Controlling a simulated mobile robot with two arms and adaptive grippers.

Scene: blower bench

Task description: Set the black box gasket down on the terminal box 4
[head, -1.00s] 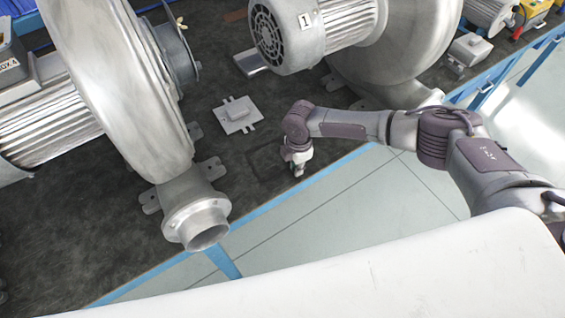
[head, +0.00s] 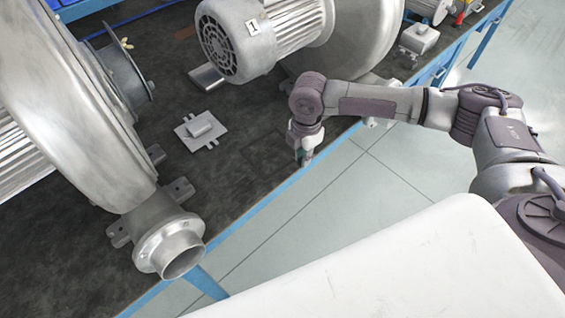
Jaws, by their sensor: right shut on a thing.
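My right gripper (head: 304,157) reaches down at the front edge of the bench and is shut on the black box gasket (head: 281,162). The gasket is a thin dark frame, hard to make out against the dark bench top. It extends to the left of the fingers; I cannot tell its height above the bench. Terminal box 4 is not in view now. My left gripper is not in view.
A blower (head: 85,130) with a flanged outlet (head: 168,247) stands at left. A flat grey part with a raised block (head: 201,131) lies on the bench. Motor 1 (head: 238,38) stands behind. The blue bench edge (head: 250,213) runs diagonally, with open floor beyond.

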